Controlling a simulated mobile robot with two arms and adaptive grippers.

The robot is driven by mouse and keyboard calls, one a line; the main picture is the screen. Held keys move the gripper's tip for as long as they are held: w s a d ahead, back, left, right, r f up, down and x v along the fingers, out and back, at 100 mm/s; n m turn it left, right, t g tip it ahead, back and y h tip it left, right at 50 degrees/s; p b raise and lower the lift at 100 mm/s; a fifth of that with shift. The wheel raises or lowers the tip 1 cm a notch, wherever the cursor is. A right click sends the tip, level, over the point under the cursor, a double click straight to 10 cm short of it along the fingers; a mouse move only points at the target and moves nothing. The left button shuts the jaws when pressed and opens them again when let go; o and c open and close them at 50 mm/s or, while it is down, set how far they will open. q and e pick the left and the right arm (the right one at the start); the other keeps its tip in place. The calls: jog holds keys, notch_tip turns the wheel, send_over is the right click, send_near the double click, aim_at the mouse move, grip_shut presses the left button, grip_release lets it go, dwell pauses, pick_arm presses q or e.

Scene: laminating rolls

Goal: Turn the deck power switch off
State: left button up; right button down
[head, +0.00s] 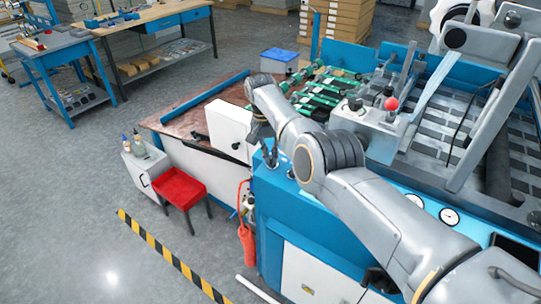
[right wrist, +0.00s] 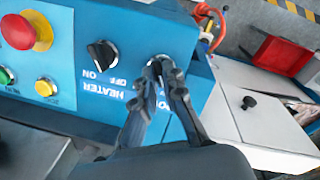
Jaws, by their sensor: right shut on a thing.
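The deck panel (right wrist: 125,20) is blue and appears upside down in the right wrist view. Two black rotary switches sit on it. One switch (right wrist: 102,56) is labelled HEATER, with ON and OFF marks. Beside it, my right gripper (right wrist: 163,70) is shut on the other switch (right wrist: 157,59), whose knob is mostly hidden between the fingertips. Its label is largely covered by the fingers, and I cannot read which way it points. In the head view my right gripper (head: 262,137) reaches down to the blue cabinet's left end. My left gripper is not in view.
A red emergency button (right wrist: 28,30), a green button (right wrist: 6,75) and a yellow button (right wrist: 46,87) share the panel. A white box (head: 230,130) stands close left of the gripper. A red tray (head: 180,187) and a red extinguisher (head: 246,243) stand below.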

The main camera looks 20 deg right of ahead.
jog(key=c, duration=1.5)
grip_release()
jog(key=shift+s+f, duration=0.2)
jog(key=shift+f, duration=0.05)
jog(key=shift+o, duration=0.3)
jog(key=shift+w, duration=0.1)
jog(key=shift+r, duration=0.1)
notch_tip(320, 180, up, 7)
jog(key=shift+w+a+r, duration=0.2)
jog(key=shift+a, duration=0.2)
